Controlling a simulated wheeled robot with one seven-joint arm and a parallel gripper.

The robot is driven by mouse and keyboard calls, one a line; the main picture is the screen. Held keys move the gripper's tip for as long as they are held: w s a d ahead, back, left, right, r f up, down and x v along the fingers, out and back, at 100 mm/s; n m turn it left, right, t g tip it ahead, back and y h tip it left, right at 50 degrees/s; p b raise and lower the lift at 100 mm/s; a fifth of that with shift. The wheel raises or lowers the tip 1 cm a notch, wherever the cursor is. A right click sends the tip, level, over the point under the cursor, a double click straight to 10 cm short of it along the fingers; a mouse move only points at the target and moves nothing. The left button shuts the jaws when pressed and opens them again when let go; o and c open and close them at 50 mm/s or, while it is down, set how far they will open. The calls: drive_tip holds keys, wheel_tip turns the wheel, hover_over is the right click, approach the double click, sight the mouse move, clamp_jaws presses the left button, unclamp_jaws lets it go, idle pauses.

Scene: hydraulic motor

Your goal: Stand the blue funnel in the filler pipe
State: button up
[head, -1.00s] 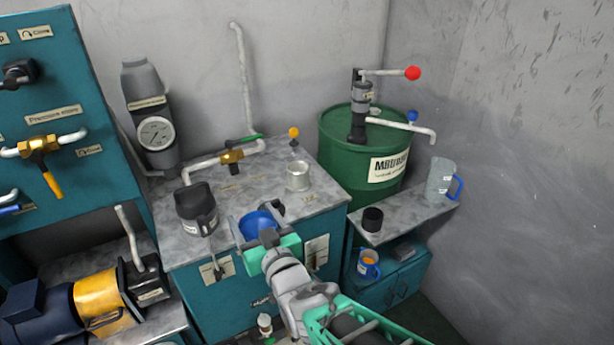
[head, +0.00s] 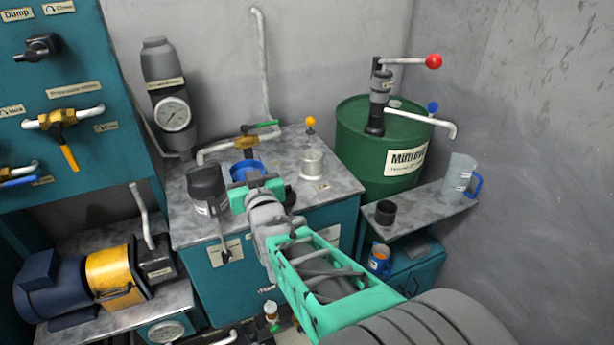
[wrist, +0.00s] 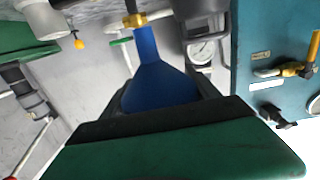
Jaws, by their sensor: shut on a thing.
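My gripper (head: 258,190) is shut on the blue funnel (head: 246,169) and holds it over the grey bench top, between the dark jug and the metal cylinder. In the wrist view the funnel (wrist: 158,85) sits between the fingers, its narrow spout reaching away from them towards the brass valve (wrist: 134,20). In the head view my gripper hides the funnel's lower part. An upright metal cylinder (head: 312,164) stands to the right of the funnel, apart from it; I cannot tell whether it is the filler pipe. A short black round part (head: 290,196) shows beside my gripper.
A green drum (head: 360,150) with a pump stands at the right. A clear jug (head: 459,174) and black cup (head: 385,212) are on the side shelf.

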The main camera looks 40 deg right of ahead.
drive_tip(key=s+d+r+m+g+h+b, duration=0.1)
drive_tip(key=d+r+m+g+h, duration=0.15)
drive_tip(key=d, duration=0.85)
drive_tip(key=s+d+r+m+g+h+b, duration=0.1)
drive_tip(key=d+m+h, duration=0.15)
drive_tip(key=d, duration=0.75)
drive_tip(key=shift+n+t+h, duration=0.25)
drive_tip(key=shift+n+h, duration=0.05)
drive_tip(key=shift+n, duration=0.1)
drive_tip(key=w+d+f, duration=0.2)
drive_tip(key=w+f, duration=0.1)
drive_tip(key=f, duration=0.1)
drive_tip(key=w+d+f+p, duration=0.1)
drive_tip(key=w+d+f, duration=0.2)
drive_tip(key=w+f, duration=0.1)
drive_tip(key=w+d+f+p, duration=0.1)
drive_tip(key=w+d+f, duration=0.1)
drive_tip(key=w+f, duration=0.2)
drive_tip(key=shift+w+d+f, duration=0.1)
drive_tip(key=shift+d+f, duration=0.15)
drive_tip(key=shift+f, duration=0.2)
drive_tip(key=shift+f+b, duration=0.3)
drive_tip(key=shift+b, duration=0.1)
drive_tip(key=o, duration=1.3)
